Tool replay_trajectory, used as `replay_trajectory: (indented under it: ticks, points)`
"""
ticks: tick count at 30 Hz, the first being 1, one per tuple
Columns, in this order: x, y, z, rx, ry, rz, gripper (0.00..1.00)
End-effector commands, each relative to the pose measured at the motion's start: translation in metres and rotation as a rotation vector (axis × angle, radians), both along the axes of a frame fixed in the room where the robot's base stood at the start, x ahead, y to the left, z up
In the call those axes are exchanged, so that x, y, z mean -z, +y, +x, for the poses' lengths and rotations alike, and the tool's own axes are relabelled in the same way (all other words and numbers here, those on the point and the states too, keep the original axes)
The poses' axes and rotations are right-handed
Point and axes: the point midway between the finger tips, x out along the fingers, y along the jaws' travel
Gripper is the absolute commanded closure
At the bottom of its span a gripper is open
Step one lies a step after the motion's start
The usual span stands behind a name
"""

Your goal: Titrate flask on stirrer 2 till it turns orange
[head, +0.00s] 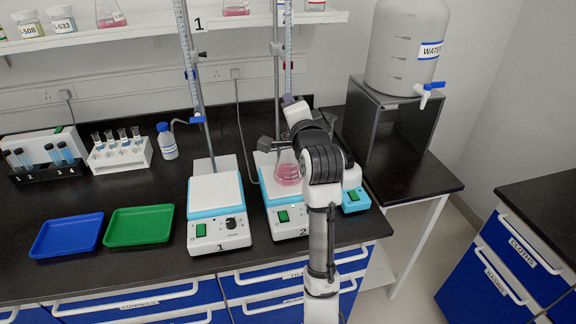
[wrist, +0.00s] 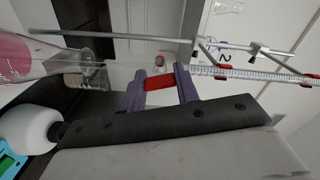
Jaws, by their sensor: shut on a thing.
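The flask (head: 288,174) holds pink liquid and stands on stirrer 2 (head: 288,222), partly hidden behind my arm. It also shows at the left of the wrist view (wrist: 40,58). Burette 2 (head: 288,50) stands above the flask on a stand; its tube (wrist: 240,73) runs to the right in the wrist view. My gripper (head: 291,103) is at the lower part of this burette. In the wrist view my purple fingers (wrist: 160,88) are shut on the red stopcock (wrist: 159,82). Whether drops are falling cannot be told.
Stirrer 1 (head: 217,215) stands to the left with an empty top. Blue (head: 67,236) and green (head: 139,226) trays and a wash bottle (head: 167,142) are farther left. A water tank (head: 408,45) stands on a dark stand at the right. A shelf runs above.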

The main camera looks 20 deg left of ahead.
Motion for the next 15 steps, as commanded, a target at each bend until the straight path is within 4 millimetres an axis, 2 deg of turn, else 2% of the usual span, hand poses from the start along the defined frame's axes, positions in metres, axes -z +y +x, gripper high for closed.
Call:
replay_trajectory:
  ticks: [10, 15]
  points:
    - [-0.0009, -0.0008, 0.0002, 0.002, -0.010, -0.009, 0.90]
    - [0.0001, -0.0014, 0.0004, 0.003, -0.105, -0.151, 0.90]
